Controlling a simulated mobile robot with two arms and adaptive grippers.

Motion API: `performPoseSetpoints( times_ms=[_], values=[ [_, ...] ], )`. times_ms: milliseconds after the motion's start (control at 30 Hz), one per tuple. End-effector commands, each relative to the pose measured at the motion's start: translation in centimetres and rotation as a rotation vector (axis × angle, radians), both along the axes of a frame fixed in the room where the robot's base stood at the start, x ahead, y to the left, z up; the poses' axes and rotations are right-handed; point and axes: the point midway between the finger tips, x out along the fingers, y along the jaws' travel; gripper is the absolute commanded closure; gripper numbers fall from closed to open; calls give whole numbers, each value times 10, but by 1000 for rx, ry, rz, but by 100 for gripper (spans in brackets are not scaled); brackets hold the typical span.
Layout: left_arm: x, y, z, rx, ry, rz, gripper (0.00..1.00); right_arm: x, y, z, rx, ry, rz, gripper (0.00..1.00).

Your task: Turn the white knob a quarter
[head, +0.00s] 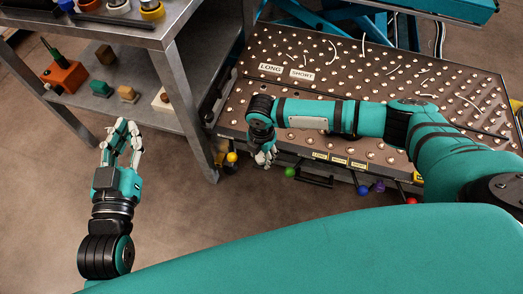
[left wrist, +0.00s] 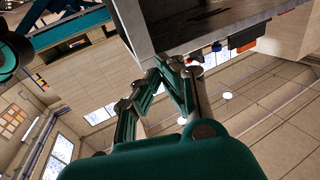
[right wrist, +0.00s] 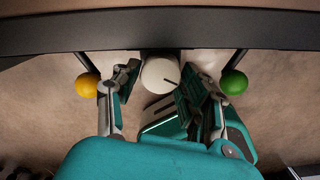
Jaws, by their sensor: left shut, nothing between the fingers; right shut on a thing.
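The white knob (right wrist: 160,75) sits under the dark edge of the ball-topped table in the right wrist view, with a dark mark on its face. In the head view my right gripper (head: 264,158) is at the table's front edge and hides the knob. My left gripper (head: 127,125) is shut and empty, above the floor beside the grey shelf; its fingers also show in the left wrist view (left wrist: 165,66).
A yellow ball knob (right wrist: 88,86) and a green one (right wrist: 233,82) flank the white knob. Blue (head: 362,190), purple (head: 379,186) and red (head: 411,200) ones are further right. The ball-topped table (head: 345,85) and grey shelf (head: 160,60) bound the floor, clear around my left gripper.

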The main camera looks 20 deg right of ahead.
Motion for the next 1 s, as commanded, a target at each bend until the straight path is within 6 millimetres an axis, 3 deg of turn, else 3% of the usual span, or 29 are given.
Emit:
performPoseSetpoints(
  times_ms=[267,500,700,1000],
  values=[
    [-22,17,-70,104,417,27,100,-1,0,3,-2,2,168,89],
    [-61,34,-116,176,733,48,100,-2,-1,2,-2,4,335,89],
    [-94,46,-138,218,926,60,100,-1,-1,2,0,1,470,89],
    [-121,55,-151,246,1066,70,100,-1,-1,1,0,1,584,89]
  ],
)
